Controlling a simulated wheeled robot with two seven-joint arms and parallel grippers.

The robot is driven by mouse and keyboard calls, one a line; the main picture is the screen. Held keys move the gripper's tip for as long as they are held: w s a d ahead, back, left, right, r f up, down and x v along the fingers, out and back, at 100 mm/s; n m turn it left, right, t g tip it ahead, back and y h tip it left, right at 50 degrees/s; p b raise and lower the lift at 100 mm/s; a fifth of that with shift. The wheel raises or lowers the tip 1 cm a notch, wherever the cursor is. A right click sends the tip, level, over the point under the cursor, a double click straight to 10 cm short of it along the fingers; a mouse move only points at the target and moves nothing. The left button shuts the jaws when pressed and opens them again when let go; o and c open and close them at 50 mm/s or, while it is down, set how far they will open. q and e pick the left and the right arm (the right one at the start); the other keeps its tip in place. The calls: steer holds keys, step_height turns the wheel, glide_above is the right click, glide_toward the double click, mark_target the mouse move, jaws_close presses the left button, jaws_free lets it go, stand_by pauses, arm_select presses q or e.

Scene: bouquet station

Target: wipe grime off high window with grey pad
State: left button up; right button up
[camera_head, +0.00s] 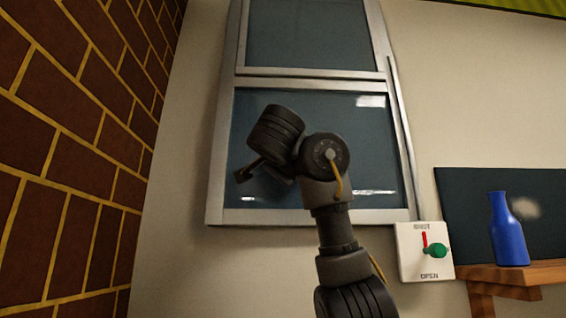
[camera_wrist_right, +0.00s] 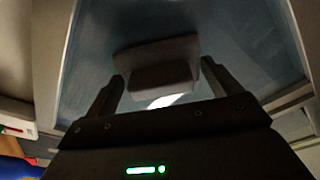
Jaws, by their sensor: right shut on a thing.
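The high window (camera_head: 360,130) has a pale frame and dark blue-grey panes in the head view. Its lower pane also fills much of the right wrist view (camera_wrist_right: 225,40). My right gripper (camera_head: 242,175) is in front of the lower pane, left of its middle. In the right wrist view its two fingers (camera_wrist_right: 163,88) are shut on the grey pad (camera_wrist_right: 155,50), which lies at or close to the glass; contact cannot be told. The arm hides part of the pane. No grime is clearly distinguishable from the bright reflections. My left gripper is not in view.
A white switch box (camera_head: 408,262) marked SHUT and OPEN, with a green knob, is at the window's lower right. A blue bottle (camera_head: 508,235) stands on a wooden shelf (camera_head: 540,271) before a dark panel (camera_head: 455,205). A brick wall (camera_head: 70,140) borders the left.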

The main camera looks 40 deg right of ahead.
steer(key=shift+d, duration=0.2)
steer(key=shift+w+d, duration=0.1)
steer(key=shift+w, duration=0.1)
steer(key=shift+s+d+b, duration=0.65)
steer(key=shift+s+d, duration=0.15)
steer(key=shift+d, duration=0.15)
steer(key=shift+s+d, duration=0.45)
steer(key=shift+d, duration=0.15)
steer(key=shift+w, duration=0.1)
steer(key=shift+a+r, duration=0.1)
